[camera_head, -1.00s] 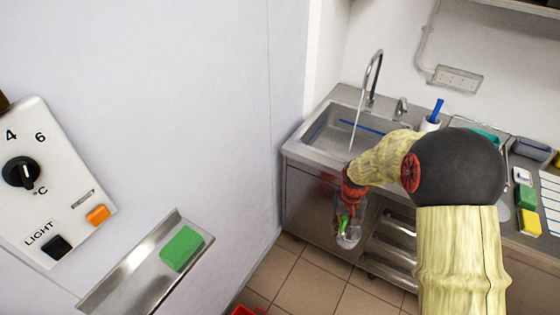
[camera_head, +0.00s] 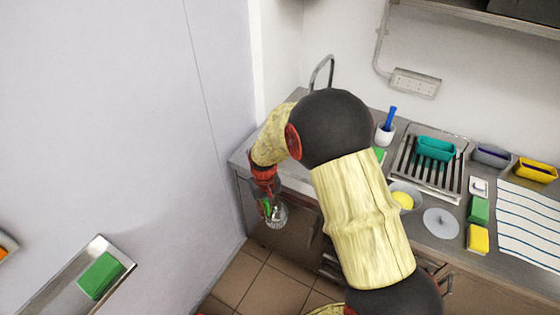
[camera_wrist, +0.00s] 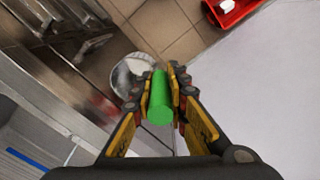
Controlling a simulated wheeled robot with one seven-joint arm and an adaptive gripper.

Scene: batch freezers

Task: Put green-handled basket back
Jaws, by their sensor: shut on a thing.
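My gripper (camera_wrist: 160,95) is shut on the green handle (camera_wrist: 160,100) of the basket. In the wrist view the handle lies between the two yellow-and-black fingers. The basket's round, silvery body (camera_wrist: 132,72) shows beyond the fingertips, over the tiled floor. In the head view my gripper (camera_head: 268,203) hangs in front of the counter's front, below its top. The basket (camera_head: 277,215) shows there small and pale under the fingers, and my gripper hides part of it.
The steel counter (camera_head: 236,160) with a faucet (camera_head: 322,70) runs along the wall. A drain rack (camera_head: 405,172) and a yellow container (camera_head: 535,170) stand on it. A white wall panel is at the left. A red container (camera_wrist: 228,10) is on the floor.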

